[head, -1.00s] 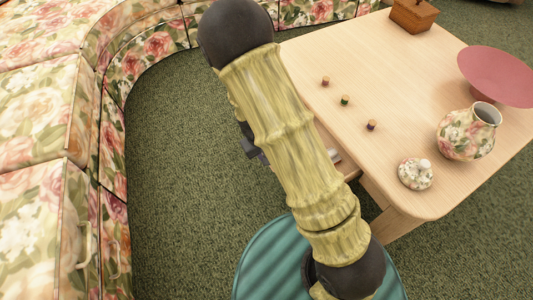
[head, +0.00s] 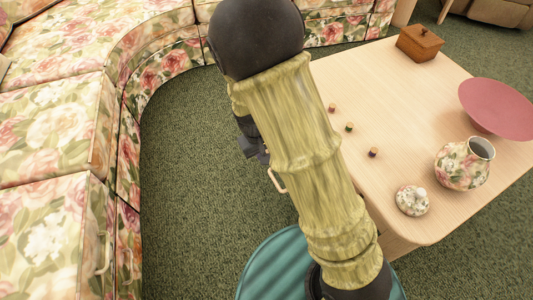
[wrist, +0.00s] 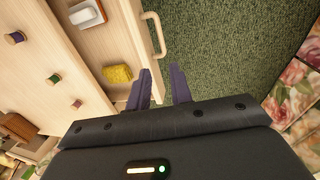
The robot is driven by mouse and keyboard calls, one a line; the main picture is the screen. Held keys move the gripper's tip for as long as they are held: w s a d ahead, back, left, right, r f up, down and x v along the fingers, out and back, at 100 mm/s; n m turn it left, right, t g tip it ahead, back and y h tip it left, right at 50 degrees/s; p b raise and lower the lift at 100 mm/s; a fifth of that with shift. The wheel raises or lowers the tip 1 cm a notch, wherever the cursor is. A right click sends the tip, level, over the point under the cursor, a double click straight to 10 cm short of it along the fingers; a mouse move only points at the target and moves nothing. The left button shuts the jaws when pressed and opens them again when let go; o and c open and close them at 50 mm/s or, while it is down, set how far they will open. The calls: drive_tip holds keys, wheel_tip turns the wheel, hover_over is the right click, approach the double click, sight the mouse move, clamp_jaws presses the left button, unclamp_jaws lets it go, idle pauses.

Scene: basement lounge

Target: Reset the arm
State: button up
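My arm (head: 300,150) reaches up across the middle of the head view, its elbow joint near the top. My gripper is mostly hidden behind the arm there. The fingers are beside an open drawer (wrist: 128,28) with a pale handle (wrist: 154,34). The drawer holds a white item (wrist: 86,14) and a yellow block (wrist: 118,74). I cannot tell the height of the fingers above the carpet.
A wooden table (head: 440,85) on the right carries a wooden box (head: 419,42), a pink bowl (head: 500,105), a floral jar (head: 464,165), its lid (head: 412,200) and several small spools. A floral sofa (head: 60,120) curves along the left. Green carpet (head: 185,150) lies clear between.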

idle(0.4)
drive_tip(key=s+d+r+m+t+y+p, duration=0.2)
drive_tip(key=s+d+r+m+p, duration=0.45)
drive_tip(key=d+r, duration=0.8)
wheel_tip(320, 180, up, 39)
drive_tip(key=s+a+n+p, duration=0.1)
drive_tip(key=a+n+p, duration=0.1)
drive_tip(key=p, duration=3.2)
drive_tip(key=shift+s+f+p, duration=0.15)
drive_tip(key=shift+s+p, duration=0.15)
drive_tip(key=shift+p, duration=0.1)
drive_tip(key=shift+w, duration=0.1)
